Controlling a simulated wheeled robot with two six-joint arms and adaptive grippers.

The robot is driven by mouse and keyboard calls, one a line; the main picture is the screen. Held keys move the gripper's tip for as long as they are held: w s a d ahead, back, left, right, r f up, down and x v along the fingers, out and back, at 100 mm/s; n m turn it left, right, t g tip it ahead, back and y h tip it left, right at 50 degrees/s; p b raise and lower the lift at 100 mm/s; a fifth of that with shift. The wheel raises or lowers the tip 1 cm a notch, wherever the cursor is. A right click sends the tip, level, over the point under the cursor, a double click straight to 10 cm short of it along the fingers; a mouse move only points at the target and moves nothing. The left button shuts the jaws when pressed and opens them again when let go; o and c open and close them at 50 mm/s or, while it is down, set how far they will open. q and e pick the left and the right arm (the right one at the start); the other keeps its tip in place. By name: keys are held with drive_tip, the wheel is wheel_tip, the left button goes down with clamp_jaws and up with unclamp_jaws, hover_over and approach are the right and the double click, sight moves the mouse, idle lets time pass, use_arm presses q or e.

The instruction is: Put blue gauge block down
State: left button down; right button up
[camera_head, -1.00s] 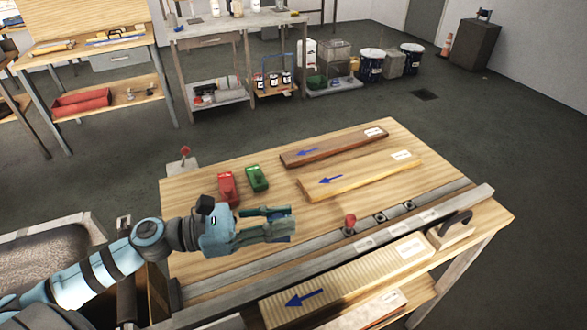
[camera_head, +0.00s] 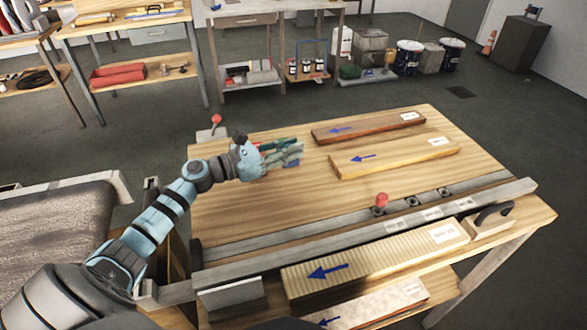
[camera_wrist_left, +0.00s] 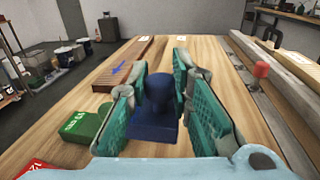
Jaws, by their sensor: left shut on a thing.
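A dark blue gauge block with a round knob (camera_wrist_left: 155,118) sits between the teal finger pads of my left gripper (camera_wrist_left: 160,78), which is shut on it. In the head view my left gripper (camera_head: 292,155) is over the left part of the wooden table, and only a small bit of the blue block (camera_head: 292,164) shows under the fingers. I cannot tell whether the block touches the table. A green block (camera_wrist_left: 88,124) lies on the table just left of the fingers in the wrist view, with a red block (camera_wrist_left: 36,171) at the bottom left. My right gripper is not in view.
A dark wood board (camera_head: 368,128) and a light wood board (camera_head: 395,157) lie on the table (camera_head: 300,208). A metal rail (camera_head: 350,231) runs along the front, with a red knob (camera_head: 381,199) beside it. The table's middle is clear.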

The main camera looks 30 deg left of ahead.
sight(289, 164)
use_arm(q)
wheel_tip(289, 164, down, 5)
drive_tip(key=shift+f+b, duration=0.1)
drive_tip(key=shift+b, duration=0.5)
drive_tip(key=shift+f, duration=0.15)
drive_tip(key=c, duration=1.4)
unclamp_jaws()
drive_tip(key=shift+c, duration=0.2)
